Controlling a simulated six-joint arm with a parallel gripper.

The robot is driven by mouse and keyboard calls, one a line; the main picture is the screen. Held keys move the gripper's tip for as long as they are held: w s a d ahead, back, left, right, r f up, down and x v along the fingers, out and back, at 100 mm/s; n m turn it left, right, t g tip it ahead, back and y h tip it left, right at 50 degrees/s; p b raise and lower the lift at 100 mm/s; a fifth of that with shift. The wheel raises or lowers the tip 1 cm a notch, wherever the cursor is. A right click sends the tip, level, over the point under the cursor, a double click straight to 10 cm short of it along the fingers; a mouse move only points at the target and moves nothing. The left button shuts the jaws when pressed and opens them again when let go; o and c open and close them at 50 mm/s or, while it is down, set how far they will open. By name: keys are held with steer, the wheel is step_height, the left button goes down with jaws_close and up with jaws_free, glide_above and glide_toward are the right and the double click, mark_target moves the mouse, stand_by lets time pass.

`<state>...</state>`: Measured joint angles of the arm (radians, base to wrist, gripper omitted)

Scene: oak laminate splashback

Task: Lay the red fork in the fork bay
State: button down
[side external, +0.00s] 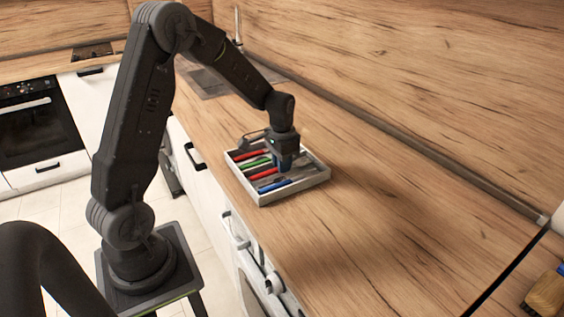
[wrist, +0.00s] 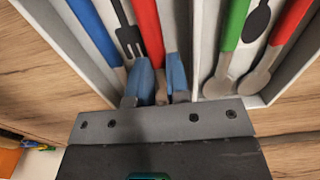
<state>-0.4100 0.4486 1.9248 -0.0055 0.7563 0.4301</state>
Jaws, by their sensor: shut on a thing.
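The red fork (wrist: 147,28) shows in the wrist view as a red handle running up from between my blue fingertips. Its metal end is mostly hidden by my gripper (wrist: 159,78). My gripper is shut on the fork, low in the white cutlery tray (side external: 313,180). The fork lies in or just over the left bay, beside a dark fork (wrist: 127,38) and a blue-handled piece (wrist: 95,30); I cannot tell whether it touches the bay floor. In the side view my gripper (side external: 284,168) is over the tray, hiding part of its contents.
Right of a divider, the wrist view shows a narrow middle bay, then a bay with a green-handled spoon (wrist: 233,25) and a red-handled spoon (wrist: 288,25). The tray walls stand close around my fingers. The wooden counter (side external: 400,210) is clear to the right.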

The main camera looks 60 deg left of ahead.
steer(key=shift+f, duration=0.6)
stand_by(0.3)
steer(key=c, duration=1)
jaws_free()
step_height(320, 180, up, 14)
steer(key=shift+s+f, duration=0.1)
steer(key=s+d+r+t, duration=0.1)
steer(key=s+d, duration=0.4)
steer(key=s, duration=0.1)
steer(key=s+d+r+t, duration=0.2)
steer(key=s+d, duration=0.4)
steer(key=s+d+r+t, duration=0.2)
steer(key=s+d, duration=0.3)
steer(key=s, duration=0.2)
steer(key=shift+d+r, duration=0.1)
steer(key=shift+d, duration=0.25)
